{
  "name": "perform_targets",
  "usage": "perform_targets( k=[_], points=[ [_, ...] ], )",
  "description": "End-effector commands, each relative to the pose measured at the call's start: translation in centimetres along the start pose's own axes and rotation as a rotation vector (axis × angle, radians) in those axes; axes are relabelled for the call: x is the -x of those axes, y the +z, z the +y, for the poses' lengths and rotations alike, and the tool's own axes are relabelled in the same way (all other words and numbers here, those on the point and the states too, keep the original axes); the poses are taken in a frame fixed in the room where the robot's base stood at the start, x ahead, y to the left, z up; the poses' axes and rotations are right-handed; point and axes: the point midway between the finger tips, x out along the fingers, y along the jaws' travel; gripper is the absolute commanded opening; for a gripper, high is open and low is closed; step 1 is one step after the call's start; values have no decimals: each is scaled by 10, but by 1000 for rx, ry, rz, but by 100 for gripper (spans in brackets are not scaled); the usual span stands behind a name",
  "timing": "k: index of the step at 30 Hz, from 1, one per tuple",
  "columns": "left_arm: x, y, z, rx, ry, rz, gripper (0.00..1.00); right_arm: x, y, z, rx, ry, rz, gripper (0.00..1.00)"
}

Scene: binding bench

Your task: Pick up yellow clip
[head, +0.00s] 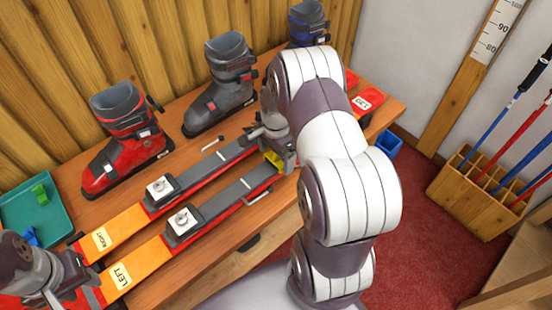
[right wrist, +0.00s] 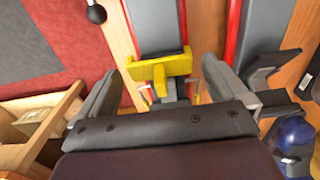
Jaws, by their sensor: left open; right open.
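The yellow clip (right wrist: 158,68) sits on one ski of the pair, over its dark binding track, and looks T-shaped in the right wrist view. A small part of the yellow clip (head: 273,160) shows in the head view beside my right gripper (head: 277,150). My right gripper (right wrist: 158,82) is open, with one finger on each side of the clip and visible gaps between. My left gripper (head: 78,278) is open at the lower left, over the tail of the skis. My right arm hides part of the skis.
The right ski (head: 118,228) and left ski (head: 140,258) lie side by side on the wooden bench (head: 185,160). A red boot (head: 125,145) and grey boot (head: 222,85) stand behind. A teal tray (head: 50,215) is at left; a pole rack (head: 480,190) stands right.

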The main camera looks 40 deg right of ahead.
Motion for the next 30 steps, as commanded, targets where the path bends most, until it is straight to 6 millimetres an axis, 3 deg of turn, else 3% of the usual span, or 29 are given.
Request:
perform_targets(
  k=[5, 9, 12, 20, 30],
  points=[
    [0, 0, 0, 0, 0, 0, 43, 0, 0, 0, 0, -1, 0, 100],
    [0, 0, 0, 0, 0, 0, 43, 0, 0, 0, 1, 0, 0, 54],
    [0, 0, 0, 0, 0, 0, 43, 0, 0, 0, 1, 0, 0, 44],
    [1, 0, 0, 0, 0, 0, 43, 10, 0, -1, 1, -3, 1, 44],
    [3, 0, 0, 0, 0, 0, 43, 87, 0, -1, 1, -3, 4, 44]
  ],
)
